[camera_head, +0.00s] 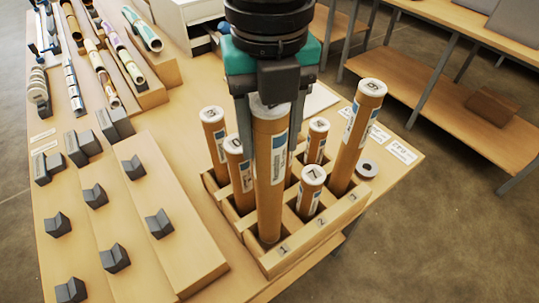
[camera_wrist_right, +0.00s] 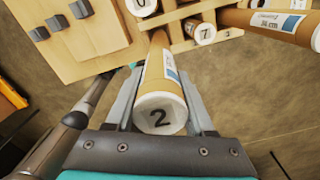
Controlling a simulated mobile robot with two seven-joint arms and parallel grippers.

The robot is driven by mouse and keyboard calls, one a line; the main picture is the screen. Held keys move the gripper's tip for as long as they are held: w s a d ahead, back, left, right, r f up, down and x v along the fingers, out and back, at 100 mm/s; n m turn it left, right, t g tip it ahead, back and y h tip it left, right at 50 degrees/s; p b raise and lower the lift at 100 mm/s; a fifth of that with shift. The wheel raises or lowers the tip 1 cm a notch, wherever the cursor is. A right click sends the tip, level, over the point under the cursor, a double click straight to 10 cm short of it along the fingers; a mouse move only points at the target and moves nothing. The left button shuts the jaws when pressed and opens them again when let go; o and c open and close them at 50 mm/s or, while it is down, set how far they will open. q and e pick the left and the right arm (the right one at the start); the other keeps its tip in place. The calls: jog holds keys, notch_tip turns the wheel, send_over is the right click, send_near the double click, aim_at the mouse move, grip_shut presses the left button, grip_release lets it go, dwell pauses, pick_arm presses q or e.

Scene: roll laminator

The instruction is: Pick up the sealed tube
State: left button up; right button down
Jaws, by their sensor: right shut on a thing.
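A tall brown cardboard tube (camera_head: 268,195) with a white label stands upright in the front left slot of the wooden rack (camera_head: 290,262). My right gripper (camera_head: 266,150) comes down from above and is shut on this tube, one finger on each side. In the right wrist view the tube's white cap (camera_wrist_right: 160,113) reads 2, between the fingers (camera_wrist_right: 160,100). Its lower end still sits within the rack. Another tall tube (camera_head: 357,130) with a white cap stands at the rack's right side. Several shorter capped tubes, such as one at the back left (camera_head: 214,140), stand in other slots. My left gripper is not in view.
A board with several dark grey blocks (camera_head: 159,223) lies left of the rack. Rolled prints (camera_head: 142,30) lie on stands at the back left. A grey roll of tape (camera_head: 367,169) lies right of the rack. A second table (camera_head: 450,100) stands at the right.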

notch_tip(320, 180, up, 14)
dwell(0.3)
jog(key=shift+s+f, duration=0.1)
